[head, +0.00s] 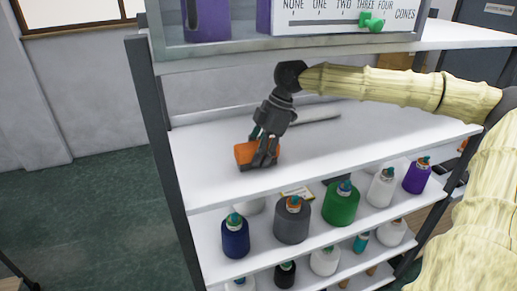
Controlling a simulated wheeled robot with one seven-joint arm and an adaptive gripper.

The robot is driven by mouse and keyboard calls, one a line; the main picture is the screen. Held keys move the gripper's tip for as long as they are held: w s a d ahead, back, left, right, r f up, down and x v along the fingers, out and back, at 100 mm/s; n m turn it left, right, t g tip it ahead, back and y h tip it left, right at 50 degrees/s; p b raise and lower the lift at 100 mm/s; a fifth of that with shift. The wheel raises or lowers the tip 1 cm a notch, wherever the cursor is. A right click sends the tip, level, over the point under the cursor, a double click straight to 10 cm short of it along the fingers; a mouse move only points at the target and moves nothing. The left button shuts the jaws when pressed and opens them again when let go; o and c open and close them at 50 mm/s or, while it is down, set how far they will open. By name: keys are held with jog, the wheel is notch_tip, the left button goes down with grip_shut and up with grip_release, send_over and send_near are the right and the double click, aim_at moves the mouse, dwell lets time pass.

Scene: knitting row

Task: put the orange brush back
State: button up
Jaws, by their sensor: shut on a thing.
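The orange brush (243,154) is at the left part of the white middle shelf (355,150), near its front edge. My gripper (262,160) reaches down from the right and is shut on the brush. The fingers cover the brush's right part. The brush is at the shelf's surface; I cannot tell whether it touches it. A small green part (256,132) shows just behind the gripper.
A grey case with a scale panel (345,17) and a purple thing (206,18) stand above. Several cones of yarn, including a blue one (235,238) and a green one (341,205), fill the shelf below. A dark post (160,125) bounds the left. A pale rod (318,115) lies behind the gripper.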

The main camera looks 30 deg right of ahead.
jog(key=shift+s+d+f, duration=0.1)
jog(key=shift+s+f, duration=0.05)
jog(key=shift+f, duration=0.05)
jog(key=o, duration=0.9)
jog(key=shift+r+b, duration=0.1)
jog(key=shift+b, duration=0.2)
jog(key=shift+d+r+b, duration=0.15)
jog(key=shift+r+b, duration=0.05)
jog(key=shift+b, duration=0.15)
jog(key=s+d+b, duration=0.1)
jog(key=d, duration=0.3)
jog(key=s+d+b, duration=0.1)
jog(key=d+b, duration=0.1)
jog(key=d, duration=0.2)
jog(key=d+b, duration=0.1)
jog(key=d, duration=0.2)
jog(key=shift+s+d+r, duration=0.25)
jog(key=shift+s+d, duration=0.15)
